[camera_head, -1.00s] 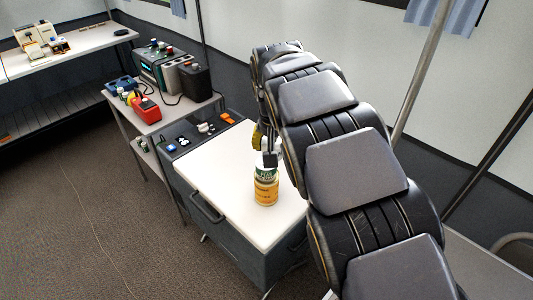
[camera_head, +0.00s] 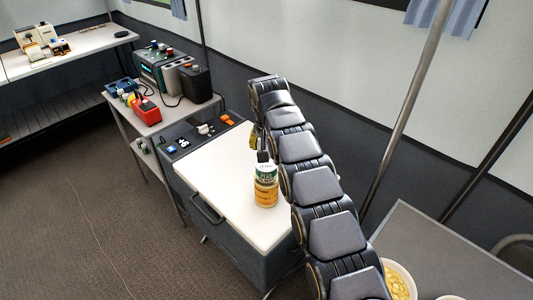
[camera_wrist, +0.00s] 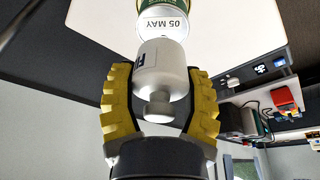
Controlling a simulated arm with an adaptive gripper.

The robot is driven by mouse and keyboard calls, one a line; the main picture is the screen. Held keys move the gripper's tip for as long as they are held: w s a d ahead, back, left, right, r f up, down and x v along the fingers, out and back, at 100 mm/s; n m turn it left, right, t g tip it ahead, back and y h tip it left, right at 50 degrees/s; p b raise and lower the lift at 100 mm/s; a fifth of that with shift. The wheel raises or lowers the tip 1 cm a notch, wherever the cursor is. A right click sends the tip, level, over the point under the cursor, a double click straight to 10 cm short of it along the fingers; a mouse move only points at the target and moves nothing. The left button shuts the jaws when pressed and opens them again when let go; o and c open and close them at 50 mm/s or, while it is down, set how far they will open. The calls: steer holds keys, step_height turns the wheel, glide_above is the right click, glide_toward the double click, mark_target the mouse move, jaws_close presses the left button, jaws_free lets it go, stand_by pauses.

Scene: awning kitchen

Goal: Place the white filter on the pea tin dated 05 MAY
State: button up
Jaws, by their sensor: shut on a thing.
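My gripper (camera_wrist: 158,100), with yellow ribbed fingers, is shut on the white filter (camera_wrist: 162,65) in the wrist view. The filter's far end overlaps the edge of a tin marked 05 MAY (camera_wrist: 174,24) at the top of that view; whether they touch I cannot tell. In the head view, a white-and-green tin (camera_head: 265,173) stands on a yellow-orange tin (camera_head: 265,194) on the white worktop (camera_head: 225,180). My gripper is just above and behind this stack there, mostly hidden by my arm. I cannot make out the filter clearly in the head view.
The worktop left of the tins is clear. A dark panel with small items (camera_head: 200,134) lies behind it. A side table holds a red device (camera_head: 147,110) and other equipment. A bowl of yellow food (camera_head: 398,284) stands on a grey table at lower right.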

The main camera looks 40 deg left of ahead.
steer(key=shift+w+a+f, duration=0.15)
steer(key=shift+f, duration=1.6)
steer(key=shift+f, duration=0.15)
steer(key=o, duration=1.1)
